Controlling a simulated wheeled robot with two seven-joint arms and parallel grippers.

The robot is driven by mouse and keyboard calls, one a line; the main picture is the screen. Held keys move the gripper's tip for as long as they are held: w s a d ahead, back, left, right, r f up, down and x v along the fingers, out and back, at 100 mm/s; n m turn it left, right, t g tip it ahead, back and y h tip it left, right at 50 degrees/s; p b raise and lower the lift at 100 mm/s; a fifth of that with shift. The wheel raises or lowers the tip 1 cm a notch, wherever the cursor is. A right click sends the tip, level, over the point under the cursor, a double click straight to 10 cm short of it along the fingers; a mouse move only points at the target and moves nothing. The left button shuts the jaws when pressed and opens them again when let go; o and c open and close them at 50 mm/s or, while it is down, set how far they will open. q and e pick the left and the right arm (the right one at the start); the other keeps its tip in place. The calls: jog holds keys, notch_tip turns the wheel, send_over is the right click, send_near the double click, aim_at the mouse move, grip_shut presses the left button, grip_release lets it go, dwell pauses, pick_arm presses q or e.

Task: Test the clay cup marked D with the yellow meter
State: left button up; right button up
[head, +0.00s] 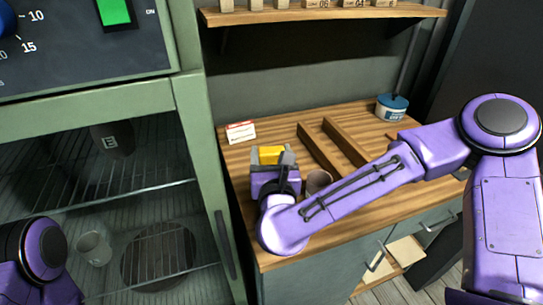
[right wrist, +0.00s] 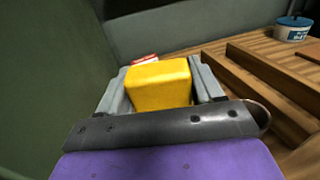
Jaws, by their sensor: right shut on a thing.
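My right gripper (head: 272,160) is shut on the yellow meter (right wrist: 158,84), low over the left part of the wooden counter. The meter (head: 270,154) shows as a yellow block between the grey fingers. A brownish cup (head: 318,181) stands on the counter just right of the gripper, partly behind my right arm. Its rim also peeks out at the right in the right wrist view (right wrist: 263,110). No letter D is readable on any cup. Part of my left arm shows at the lower left of the head view; its gripper is out of the picture.
A green cabinet with wire racks stands at left, holding a dark cup marked E (head: 113,138) and a pale cup (head: 94,248). A red-white card (head: 241,131), wooden rails (head: 320,150) and a blue tub (head: 391,106) are on the counter (head: 275,118). A shelf (head: 325,13) hangs above.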

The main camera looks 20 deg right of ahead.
notch_tip(320, 180, up, 6)
jog(key=p, duration=0.3)
jog(key=shift+f, duration=0.1)
dwell(0.3)
dwell(0.6)
